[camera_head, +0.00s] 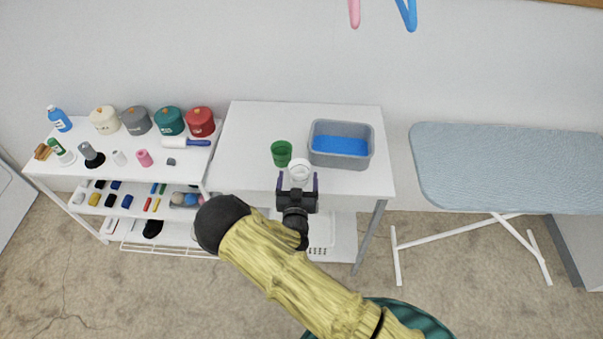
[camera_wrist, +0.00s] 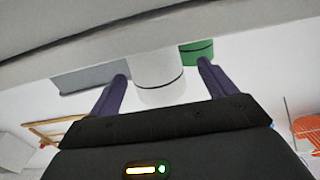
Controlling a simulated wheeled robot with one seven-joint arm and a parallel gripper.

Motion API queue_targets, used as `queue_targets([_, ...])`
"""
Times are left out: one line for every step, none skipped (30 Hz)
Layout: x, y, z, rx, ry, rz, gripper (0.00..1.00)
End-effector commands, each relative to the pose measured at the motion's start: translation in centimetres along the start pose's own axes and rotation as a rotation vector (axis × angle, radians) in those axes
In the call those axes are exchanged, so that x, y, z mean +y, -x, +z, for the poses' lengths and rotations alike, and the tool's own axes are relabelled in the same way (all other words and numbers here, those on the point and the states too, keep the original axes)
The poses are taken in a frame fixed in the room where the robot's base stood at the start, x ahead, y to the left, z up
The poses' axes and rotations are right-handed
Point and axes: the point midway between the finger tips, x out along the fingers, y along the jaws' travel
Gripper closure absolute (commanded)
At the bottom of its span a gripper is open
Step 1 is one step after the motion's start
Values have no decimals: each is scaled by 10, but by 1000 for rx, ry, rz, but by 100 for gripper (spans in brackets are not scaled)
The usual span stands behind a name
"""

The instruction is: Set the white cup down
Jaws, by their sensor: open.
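The white cup (camera_head: 299,169) stands on the white table (camera_head: 255,125) near its front edge, just right of the green cup (camera_head: 281,153). My gripper (camera_head: 298,183) is at the cup's near side. In the wrist view the white cup (camera_wrist: 160,82) sits between the two purple fingers of my gripper (camera_wrist: 162,82), with a gap on each side. The fingers are open. The green cup (camera_wrist: 197,54) is just beyond the right finger in that view. I cannot tell exactly how far the fingertips reach around the white cup.
A grey bin with a blue inside (camera_head: 341,146) stands on the table right of the cups. The back left of the table is clear. A crowded shelf (camera_head: 125,180) adjoins on the left. An ironing board (camera_head: 515,165) stands on the right.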

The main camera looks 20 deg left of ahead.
Motion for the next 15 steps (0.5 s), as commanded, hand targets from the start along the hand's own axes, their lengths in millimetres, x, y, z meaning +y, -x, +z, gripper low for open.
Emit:
queue_targets([1,-8,-2,2,0,2,17])
queue_targets([2,-12,-1,1,1,4,17])
queue_targets([3,-19,-1,3,0,6,17])
queue_targets([4,-23,-1,3,0,7,17])
queue_targets([4,-26,-1,2,0,9,17])
queue_targets([6,-29,0,1,0,10,17])
queue_targets([6,-31,0,1,1,11,17])
queue_targets([6,-32,0,1,1,11,17])
queue_targets([7,-33,0,1,1,12,17])
queue_targets([7,-33,1,1,1,12,17])
queue_targets([7,-33,1,1,1,13,17])
queue_targets([7,-33,1,1,1,13,17])
queue_targets([8,-33,1,1,1,13,17])
queue_targets([8,-33,1,1,1,13,17])
queue_targets([8,-33,1,1,1,13,17])
